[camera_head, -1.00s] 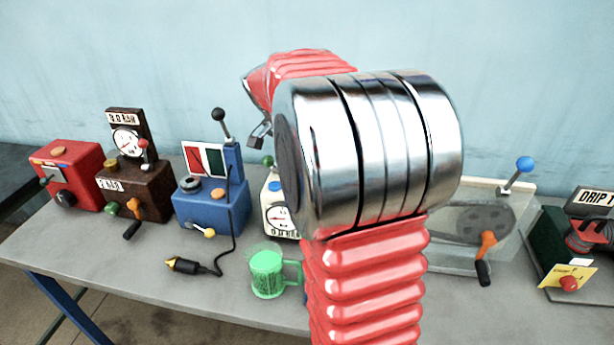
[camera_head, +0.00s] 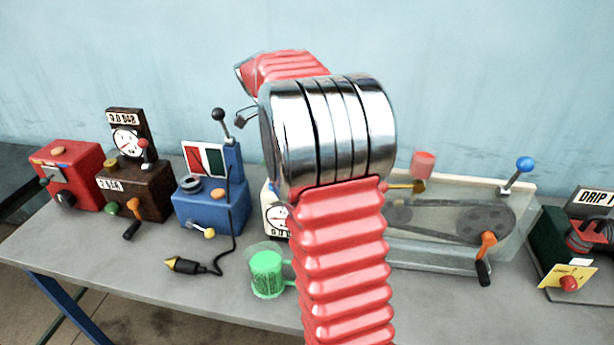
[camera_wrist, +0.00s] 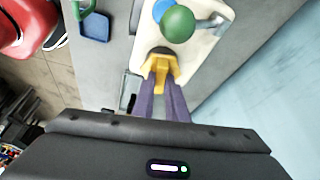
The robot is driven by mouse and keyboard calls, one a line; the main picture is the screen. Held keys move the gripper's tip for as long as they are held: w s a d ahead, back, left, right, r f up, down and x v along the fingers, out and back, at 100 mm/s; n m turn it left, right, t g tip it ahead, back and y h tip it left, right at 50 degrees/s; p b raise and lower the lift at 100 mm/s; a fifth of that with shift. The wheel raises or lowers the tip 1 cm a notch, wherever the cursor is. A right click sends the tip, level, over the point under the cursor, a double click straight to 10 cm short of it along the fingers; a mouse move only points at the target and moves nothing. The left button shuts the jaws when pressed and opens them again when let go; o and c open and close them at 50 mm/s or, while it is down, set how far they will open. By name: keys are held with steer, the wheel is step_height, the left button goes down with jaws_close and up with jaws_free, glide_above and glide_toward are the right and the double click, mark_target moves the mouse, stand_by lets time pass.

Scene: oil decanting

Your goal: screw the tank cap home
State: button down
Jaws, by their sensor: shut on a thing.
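My gripper (camera_wrist: 163,90) has purple fingers in the wrist view. They are shut on a yellow part (camera_wrist: 160,69), which looks like the grip of the tank cap. A dark round piece (camera_wrist: 161,51) lies just beyond it, against the cream tank (camera_wrist: 205,50). I cannot tell whether the cap is fully seated. A green ball knob (camera_wrist: 177,23) stands close beyond the cap, with a blue part beside it. In the head view the cream tank (camera_head: 276,218), with a dial on its front, is mostly hidden behind my arm, and the fingers and cap are hidden.
A blue box with a lever (camera_head: 211,207) and a black cable with a plug (camera_head: 190,266) are to the left. A belt-drive unit (camera_head: 450,222) is to the right. Bare bench (camera_head: 100,255) shows at front left.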

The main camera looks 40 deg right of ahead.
steer(key=m, duration=0.2)
steer(key=shift+f+m+g+y, duration=0.15)
steer(key=shift+m+g+y, duration=0.15)
steer(key=shift+g+y, duration=0.1)
steer(key=c, duration=1.7)
jaws_free()
steer(key=shift+o, duration=0.2)
steer(key=shift+d, duration=0.1)
steer(key=shift+r, duration=3.65)
